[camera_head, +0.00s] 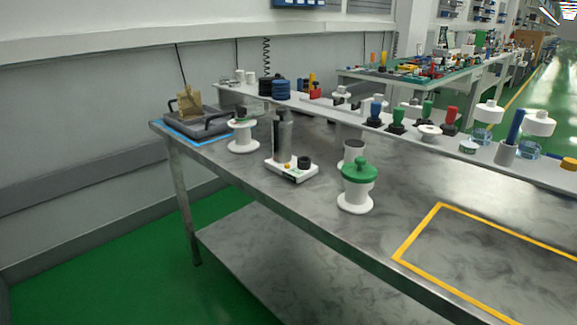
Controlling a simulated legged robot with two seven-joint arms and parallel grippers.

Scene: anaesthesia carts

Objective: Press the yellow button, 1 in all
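A small yellow button (287,167) sits on the top of a white base unit (296,174) on the grey steel table. A grey cylinder (281,138) stands upright on the back left of this unit, and a black knob (304,162) is at its right. Nothing touches the button. Neither of my grippers shows in the head view.
A white pedestal with a green lid (358,172) stands to the right, a white spool (242,136) to the left. A dark tray (196,123) is at the table's left end. A shelf (400,127) with several items runs behind. The yellow-taped area (480,255) is clear.

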